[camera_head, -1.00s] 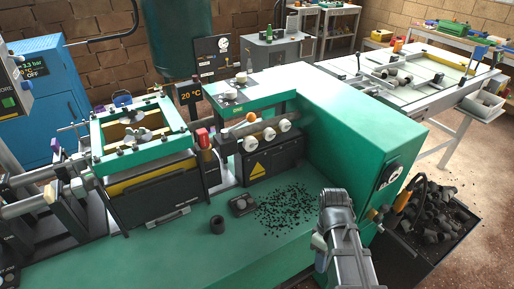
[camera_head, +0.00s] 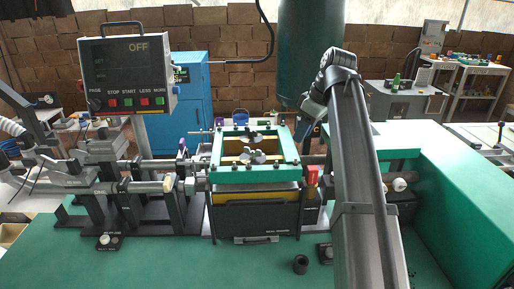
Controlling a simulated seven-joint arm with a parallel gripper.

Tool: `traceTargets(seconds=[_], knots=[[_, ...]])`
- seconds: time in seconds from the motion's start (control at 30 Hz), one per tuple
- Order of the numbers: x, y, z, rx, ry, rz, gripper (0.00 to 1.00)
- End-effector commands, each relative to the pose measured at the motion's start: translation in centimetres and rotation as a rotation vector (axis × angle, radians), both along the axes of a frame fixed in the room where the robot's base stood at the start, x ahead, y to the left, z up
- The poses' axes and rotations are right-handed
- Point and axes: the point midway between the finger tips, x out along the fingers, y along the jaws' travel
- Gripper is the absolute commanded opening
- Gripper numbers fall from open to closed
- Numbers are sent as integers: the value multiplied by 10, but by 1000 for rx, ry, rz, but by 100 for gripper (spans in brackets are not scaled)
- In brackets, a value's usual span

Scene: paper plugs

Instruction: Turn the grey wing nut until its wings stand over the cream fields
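A green frame (camera_head: 226,176) stands on the machine at the centre, with a dark, yellow-edged opening inside. Two small grey winged shapes lie within it, one nearer (camera_head: 253,157) and one farther back (camera_head: 247,138). They look like wing nuts, but I cannot tell which is the task's. Their exact wing angle is too small to read, and I cannot make out cream fields. My gripper (camera_head: 304,127) hangs at the end of my arm, to the right of the frame's back corner, apart from both grey shapes. Its fingers are too small and dark to tell open from shut.
A control panel (camera_head: 128,73) reading OFF stands at the left. A red-topped part (camera_head: 312,178) stands close to the frame's right side. A green housing (camera_head: 470,190) is at the right. A black cylinder (camera_head: 301,264) sits on the mostly clear green bench (camera_head: 190,268).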

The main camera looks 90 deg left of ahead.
Motion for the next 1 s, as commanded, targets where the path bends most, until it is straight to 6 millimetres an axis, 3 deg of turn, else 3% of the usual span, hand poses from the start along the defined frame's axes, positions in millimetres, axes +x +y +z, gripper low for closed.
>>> traceTargets(seconds=[0.03,0.13,0.23,0.37,0.57,1.0], knots=[[-23,13,15,10,9,51,34],[-56,22,33,23,25,126,34],[-76,26,43,31,35,172,34],[-86,27,44,34,40,195,34],[-94,30,24,34,40,197,34],[-119,44,-46,33,40,195,34]])
